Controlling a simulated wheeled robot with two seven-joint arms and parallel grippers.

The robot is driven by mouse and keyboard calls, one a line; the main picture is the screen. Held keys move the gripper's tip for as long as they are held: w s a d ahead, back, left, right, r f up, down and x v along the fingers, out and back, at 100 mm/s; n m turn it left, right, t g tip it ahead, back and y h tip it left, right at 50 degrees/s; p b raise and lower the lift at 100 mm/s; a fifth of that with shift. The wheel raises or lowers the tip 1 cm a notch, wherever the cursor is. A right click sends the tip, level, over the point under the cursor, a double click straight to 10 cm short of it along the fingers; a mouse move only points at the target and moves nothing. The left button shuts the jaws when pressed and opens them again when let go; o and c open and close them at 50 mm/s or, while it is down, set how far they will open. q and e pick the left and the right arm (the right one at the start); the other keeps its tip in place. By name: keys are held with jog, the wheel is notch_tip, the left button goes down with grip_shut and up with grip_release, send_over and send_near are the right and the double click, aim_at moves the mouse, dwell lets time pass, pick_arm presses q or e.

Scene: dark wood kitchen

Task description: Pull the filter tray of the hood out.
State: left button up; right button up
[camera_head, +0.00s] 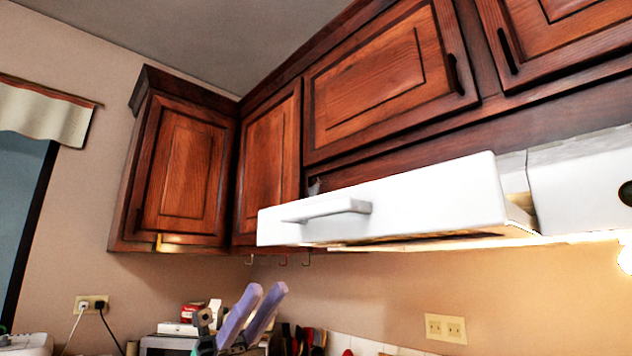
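The hood's filter tray (420,200) is a long white front with a white bar handle (325,210) near its left end. It hangs under the wall cabinets and stands out from the white hood body (585,182), with a gap and an inner side showing at its right end. My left gripper (267,290) is low in the view, below the handle and apart from it. Its two lavender fingers point up and lean right, with a narrow gap between them and nothing visible held. My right gripper is not in view.
Dark wood cabinets (185,175) line the wall above and left of the hood. Below are small hooks (283,261), a wall outlet (445,328), and utensils and boxes (190,312) at the counter. The space between gripper and handle looks clear.

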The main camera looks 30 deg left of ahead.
aim_at(309, 218)
pick_arm(q)
jog(key=p+x, duration=0.1)
jog(key=x, duration=0.1)
jog(key=p+x, duration=0.1)
jog(key=x, duration=0.1)
jog(key=p+x, duration=0.1)
jog(key=x, duration=0.1)
jog(key=shift+a+r, duration=0.3)
jog(key=shift+r, duration=0.25)
jog(key=p+x, duration=0.1)
jog(key=x, duration=0.1)
jog(key=p+x, duration=0.1)
jog(key=x, duration=0.1)
jog(key=p+x, duration=0.1)
jog(key=x, duration=0.2)
jog(key=shift+d+f, duration=0.2)
jog(key=shift+d, duration=0.15)
jog(key=shift+f, duration=0.1)
jog(key=shift+a, duration=0.1)
grip_shut()
